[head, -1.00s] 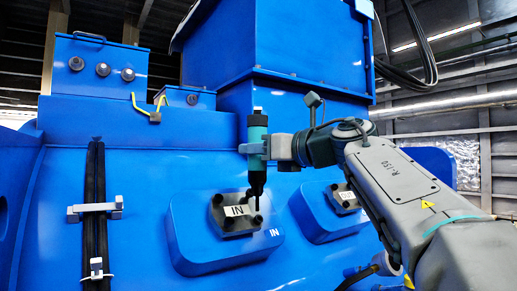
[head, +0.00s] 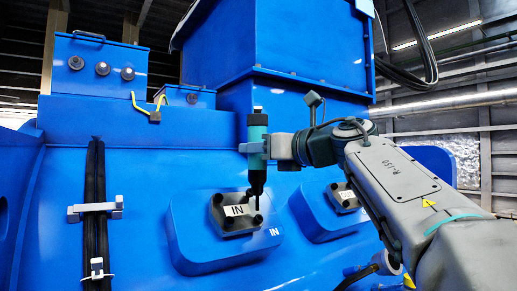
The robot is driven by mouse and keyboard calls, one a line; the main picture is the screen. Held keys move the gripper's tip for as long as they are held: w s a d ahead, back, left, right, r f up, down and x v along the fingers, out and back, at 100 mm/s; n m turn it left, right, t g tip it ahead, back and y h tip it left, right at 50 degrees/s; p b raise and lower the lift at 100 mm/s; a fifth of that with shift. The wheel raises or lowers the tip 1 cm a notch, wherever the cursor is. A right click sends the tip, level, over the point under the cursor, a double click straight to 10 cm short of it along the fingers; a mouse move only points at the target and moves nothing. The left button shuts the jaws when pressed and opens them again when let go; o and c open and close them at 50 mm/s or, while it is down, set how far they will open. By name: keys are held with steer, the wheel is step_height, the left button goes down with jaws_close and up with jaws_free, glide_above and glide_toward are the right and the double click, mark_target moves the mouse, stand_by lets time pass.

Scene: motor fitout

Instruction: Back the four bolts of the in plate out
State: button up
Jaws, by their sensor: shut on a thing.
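My gripper (head: 254,148) is shut on an upright teal and black driver (head: 257,160). The driver's thin tip points down at the plate's right edge, by the right-hand bolts. I cannot tell whether the tip touches a bolt. The upper right bolt is partly hidden behind the driver.
A second grey plate (head: 345,197) on another blue pad (head: 318,222) lies to the right, partly behind my arm. Black cables (head: 95,210) in a grey clamp (head: 95,208) run down the left. A blue box (head: 310,60) stands above.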

mark_target(264, 127)
steer(key=shift+f+b, duration=0.6)
steer(key=shift+f, duration=0.05)
steer(key=shift+r+p, duration=0.4)
steer(key=shift+p, duration=0.1)
stand_by(0.8)
step_height(264, 127, up, 2)
steer(key=shift+r+p, duration=0.25)
steer(key=shift+p, duration=0.95)
steer(key=shift+r, duration=1.1)
steer(key=o, duration=0.6)
steer(key=c, duration=0.6)
steer(key=a+r, duration=0.3)
steer(key=a, duration=0.5)
steer(key=shift+s+r, duration=0.35)
steer(key=shift+r, duration=0.05)
steer(key=shift+a, duration=0.1)
